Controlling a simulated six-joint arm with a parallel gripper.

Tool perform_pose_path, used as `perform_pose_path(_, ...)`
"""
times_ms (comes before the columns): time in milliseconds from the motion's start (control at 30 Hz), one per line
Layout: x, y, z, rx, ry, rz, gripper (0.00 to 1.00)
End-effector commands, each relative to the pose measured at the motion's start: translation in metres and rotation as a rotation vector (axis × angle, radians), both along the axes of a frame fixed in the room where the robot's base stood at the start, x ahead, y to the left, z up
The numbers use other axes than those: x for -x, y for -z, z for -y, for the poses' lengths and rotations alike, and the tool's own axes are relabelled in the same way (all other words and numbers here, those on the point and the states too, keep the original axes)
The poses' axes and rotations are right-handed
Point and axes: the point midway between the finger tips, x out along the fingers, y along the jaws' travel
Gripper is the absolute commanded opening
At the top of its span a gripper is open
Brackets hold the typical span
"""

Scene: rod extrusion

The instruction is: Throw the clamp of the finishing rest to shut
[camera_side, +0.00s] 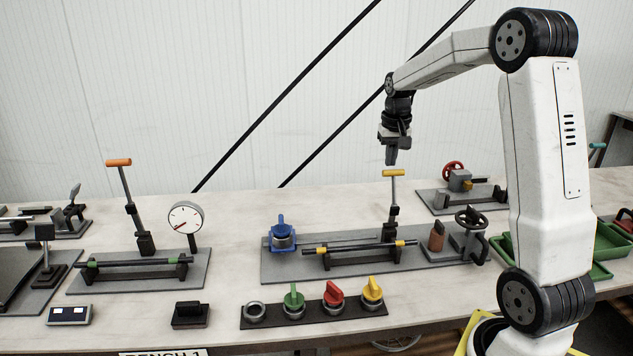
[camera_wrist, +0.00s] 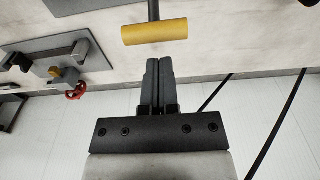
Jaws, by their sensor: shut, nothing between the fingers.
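A clamp lever with a yellow crossbar handle (camera_side: 393,173) stands upright on the middle grey plate (camera_side: 290,266). A dark rod (camera_side: 345,248) with yellow bands lies on supports beside its foot. No label shows which station is the finishing rest. In the wrist view, the closed fingertips (camera_wrist: 158,62) sit close to the yellow handle (camera_wrist: 154,31), with a small gap visible. The lower part of the lever is out of the wrist view.
An orange-handled lever (camera_side: 119,162) and a dial gauge (camera_side: 185,217) stand at the left. A blue knob (camera_side: 282,231) and a handwheel (camera_side: 470,221) share the middle plate. Coloured knobs (camera_side: 333,293) line the front. A red-wheel fixture (camera_side: 453,171) stands behind right.

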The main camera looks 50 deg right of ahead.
Motion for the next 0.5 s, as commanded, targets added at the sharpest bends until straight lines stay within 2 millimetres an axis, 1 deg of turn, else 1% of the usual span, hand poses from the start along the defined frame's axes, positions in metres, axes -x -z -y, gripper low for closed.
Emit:
perform_pose_path(200, 0.0041, 0.0018, -0.0044, 0.001, 0.000, 0.001, 0.00)
perform_pose_path(500, 0.0043, 0.0019, -0.0044, 0.001, 0.000, 0.001, 0.00)
